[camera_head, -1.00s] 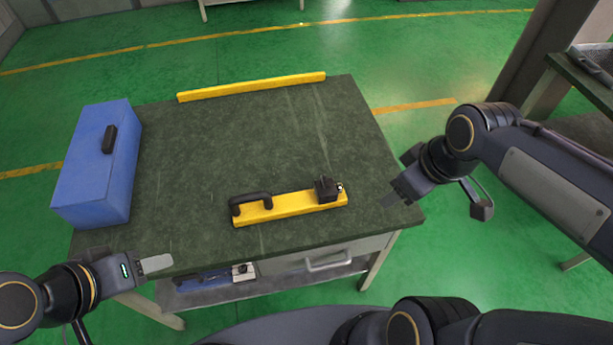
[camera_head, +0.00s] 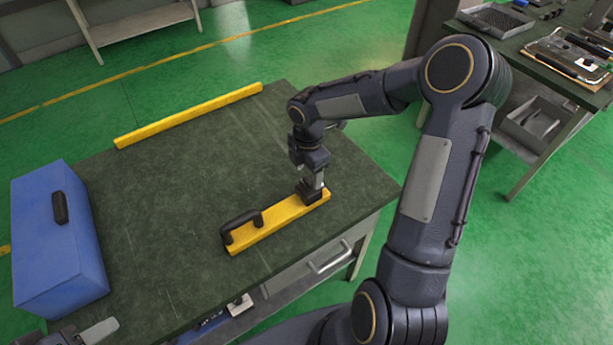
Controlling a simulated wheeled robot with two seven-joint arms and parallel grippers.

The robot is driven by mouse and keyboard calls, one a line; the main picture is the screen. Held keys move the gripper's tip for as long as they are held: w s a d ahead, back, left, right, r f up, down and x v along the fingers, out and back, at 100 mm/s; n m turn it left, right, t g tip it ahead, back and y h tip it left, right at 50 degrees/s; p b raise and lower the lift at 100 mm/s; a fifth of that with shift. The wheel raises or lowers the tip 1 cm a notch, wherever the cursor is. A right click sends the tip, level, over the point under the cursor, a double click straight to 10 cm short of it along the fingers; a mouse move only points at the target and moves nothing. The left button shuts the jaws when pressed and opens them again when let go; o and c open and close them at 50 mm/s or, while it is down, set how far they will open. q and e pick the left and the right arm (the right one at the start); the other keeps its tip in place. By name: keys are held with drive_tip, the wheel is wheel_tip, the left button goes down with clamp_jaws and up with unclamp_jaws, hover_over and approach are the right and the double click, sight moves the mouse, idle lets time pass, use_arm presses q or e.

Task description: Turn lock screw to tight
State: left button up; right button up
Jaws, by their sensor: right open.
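A yellow bar (camera_head: 275,228) with a black handle (camera_head: 240,226) lies on the dark green table top (camera_head: 190,215). A black block (camera_head: 309,194) sits on the bar's right end. The lock screw, on that block's right side in the earlier view, is hidden or too small to make out now. My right gripper (camera_head: 318,181) points down at the block from above, open, with its fingers close to the block's right side. I cannot tell whether they touch it. Only the tip of my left gripper (camera_head: 100,331) shows at the bottom left edge; its opening is unclear.
A blue case (camera_head: 58,240) stands at the table's left end. A loose yellow bar (camera_head: 190,116) lies along the far edge. The table between them is clear. A second bench (camera_head: 545,50) with trays stands at the upper right.

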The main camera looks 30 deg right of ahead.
sight(307, 182)
drive_tip(key=shift+f, duration=1.35)
drive_tip(key=c, duration=1)
